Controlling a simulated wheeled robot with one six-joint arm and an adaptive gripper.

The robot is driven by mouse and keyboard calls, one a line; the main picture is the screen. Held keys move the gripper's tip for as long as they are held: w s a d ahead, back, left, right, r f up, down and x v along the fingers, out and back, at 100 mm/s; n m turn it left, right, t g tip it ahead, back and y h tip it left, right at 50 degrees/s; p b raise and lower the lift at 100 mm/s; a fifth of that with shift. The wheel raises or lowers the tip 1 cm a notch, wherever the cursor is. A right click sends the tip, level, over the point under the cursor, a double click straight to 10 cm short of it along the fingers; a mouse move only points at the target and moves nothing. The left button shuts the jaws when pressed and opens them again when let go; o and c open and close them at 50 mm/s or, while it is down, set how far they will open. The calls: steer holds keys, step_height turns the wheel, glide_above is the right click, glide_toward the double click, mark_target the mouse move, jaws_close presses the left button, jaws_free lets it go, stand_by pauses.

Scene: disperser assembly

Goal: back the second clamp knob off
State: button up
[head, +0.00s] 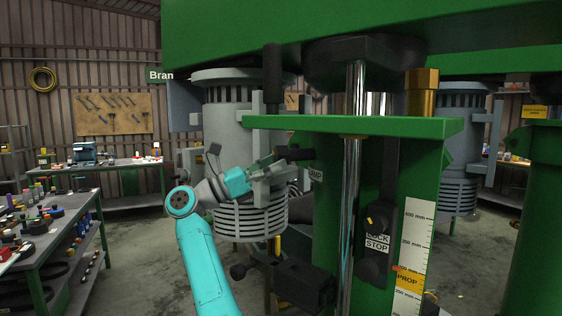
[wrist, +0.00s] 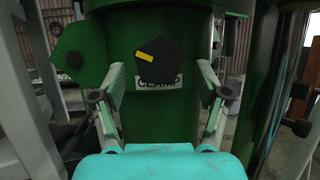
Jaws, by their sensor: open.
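A black five-sided clamp knob (wrist: 165,62) with a yellow mark faces me in the wrist view, on the green column above a partly hidden CLAMP label (wrist: 157,84). In the head view the knob (head: 294,153) is a dark shape at the column's left side. My gripper (wrist: 160,76) is open, with one finger on each side of the knob and clear gaps to both. In the head view my gripper (head: 272,163) is at the knob's left. The pictures do not show how loose the knob is.
A green plate (head: 352,126) juts out above my gripper. A cluttered bench (head: 50,238) stands at left.

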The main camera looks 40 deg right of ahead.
steer(key=shift+x, duration=1)
steer(key=c, duration=1.1)
steer(key=shift+c, duration=0.2)
